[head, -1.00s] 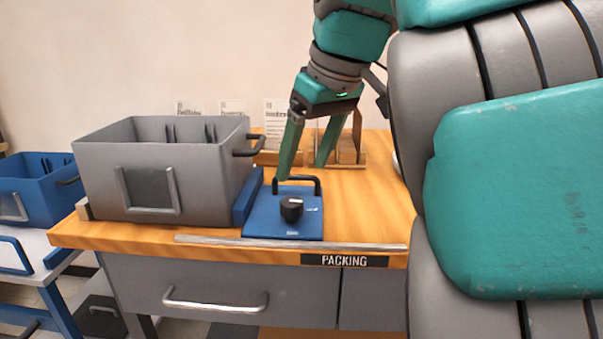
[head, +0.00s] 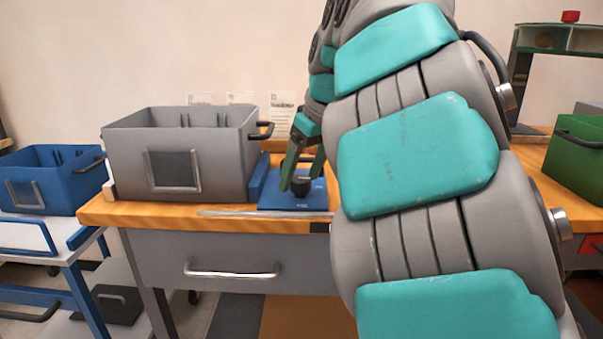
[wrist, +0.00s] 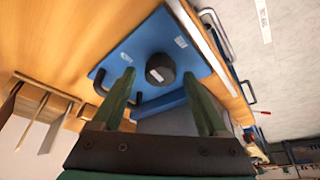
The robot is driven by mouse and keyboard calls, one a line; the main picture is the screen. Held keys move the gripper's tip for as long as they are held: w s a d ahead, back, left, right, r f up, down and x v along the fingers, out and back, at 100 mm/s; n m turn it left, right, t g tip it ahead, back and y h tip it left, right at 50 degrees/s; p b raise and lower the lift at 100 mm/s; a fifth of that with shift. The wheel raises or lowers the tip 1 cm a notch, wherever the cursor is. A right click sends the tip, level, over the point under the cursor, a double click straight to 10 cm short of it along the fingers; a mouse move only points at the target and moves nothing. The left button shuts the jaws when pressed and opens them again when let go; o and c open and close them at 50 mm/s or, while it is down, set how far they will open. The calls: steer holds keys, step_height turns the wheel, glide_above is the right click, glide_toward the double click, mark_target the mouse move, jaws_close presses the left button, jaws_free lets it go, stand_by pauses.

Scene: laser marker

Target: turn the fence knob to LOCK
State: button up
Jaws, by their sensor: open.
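The fence knob is a round black knob (head: 301,186) on a flat blue plate (head: 274,202) near the front edge of the bench. In the wrist view the knob (wrist: 160,69) shows from above, with small white labels on the plate (wrist: 150,35) that are too small to read. My gripper (head: 301,181) is open, its green fingers pointing down at the knob. In the wrist view the fingertips (wrist: 167,82) lie to either side of the knob with gaps visible. I cannot tell whether either finger touches it. The knob's pointer direction is not clear.
A grey bin (head: 222,155) stands left of the plate, with a blue bar (head: 258,177) between. A metal rail (head: 262,213) runs along the bench's front edge. A blue bin (head: 45,180) stands farther left.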

jaws_close()
stand_by(0.5)
steer(key=shift+f+n+b, duration=0.15)
steer(key=shift+n+b, duration=0.15)
steer(key=shift+b, duration=0.15)
steer(key=shift+f+n+y+b, duration=0.1)
steer(key=shift+n+y+b, duration=0.2)
steer(key=shift+n+b, duration=0.35)
steer(key=shift+n+g+b, duration=0.3)
steer(key=shift+n+b, duration=0.2)
steer(key=shift+n, duration=0.05)
steer(key=shift+r+n+g+y+p, duration=0.35)
steer(key=shift+n+p, duration=0.25)
steer(key=shift+n, duration=0.4)
steer(key=shift+w+n+g+p, duration=0.1)
steer(key=shift+n+g+p, duration=0.35)
steer(key=shift+n+p, duration=0.45)
steer(key=shift+f+n, duration=0.15)
steer(key=shift+n, duration=0.25)
